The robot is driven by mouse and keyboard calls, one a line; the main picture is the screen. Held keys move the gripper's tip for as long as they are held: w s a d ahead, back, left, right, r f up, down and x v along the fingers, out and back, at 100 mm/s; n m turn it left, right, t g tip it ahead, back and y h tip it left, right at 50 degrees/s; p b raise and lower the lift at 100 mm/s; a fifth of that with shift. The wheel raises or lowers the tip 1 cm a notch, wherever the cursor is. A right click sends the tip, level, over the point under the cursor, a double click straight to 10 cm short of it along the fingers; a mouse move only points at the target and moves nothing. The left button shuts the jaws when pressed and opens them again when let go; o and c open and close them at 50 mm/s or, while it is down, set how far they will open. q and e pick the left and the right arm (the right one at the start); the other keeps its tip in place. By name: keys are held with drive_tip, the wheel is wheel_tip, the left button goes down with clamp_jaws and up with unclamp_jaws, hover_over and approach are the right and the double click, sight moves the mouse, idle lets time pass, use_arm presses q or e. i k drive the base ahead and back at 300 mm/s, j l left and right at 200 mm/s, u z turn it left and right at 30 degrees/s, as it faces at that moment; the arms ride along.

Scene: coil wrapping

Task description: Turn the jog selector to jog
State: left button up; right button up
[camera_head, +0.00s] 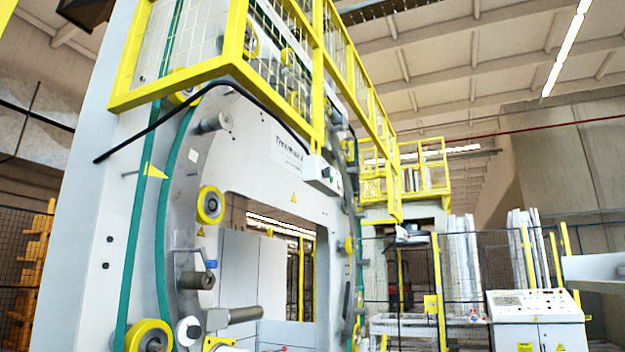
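A control console (538,306) with a sloped light panel stands at the lower right. It carries a small screen and several small buttons and knobs. These are too small to tell which one is the jog selector or how it is set. A small grey control box (322,175) with a few buttons hangs on the machine's upper frame near the middle. Neither of my grippers is in view.
A large grey wrapping machine (255,150) with a ring-shaped frame, rollers and green belts fills the left and middle. Yellow mesh guards (180,85) top it. A dark fence (480,260) and upright white rolls (525,245) stand behind the console.

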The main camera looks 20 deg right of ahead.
sight(326, 172)
drive_tip(key=i+l, duration=0.15)
drive_tip(key=l, duration=0.35)
drive_tip(key=i+l+u, duration=0.15)
drive_tip(key=l, duration=0.85)
drive_tip(key=i+l+u, duration=0.1)
drive_tip(key=l, duration=0.45)
drive_tip(key=i+l, duration=0.15)
drive_tip(key=l, duration=0.35)
drive_tip(key=u, duration=0.05)
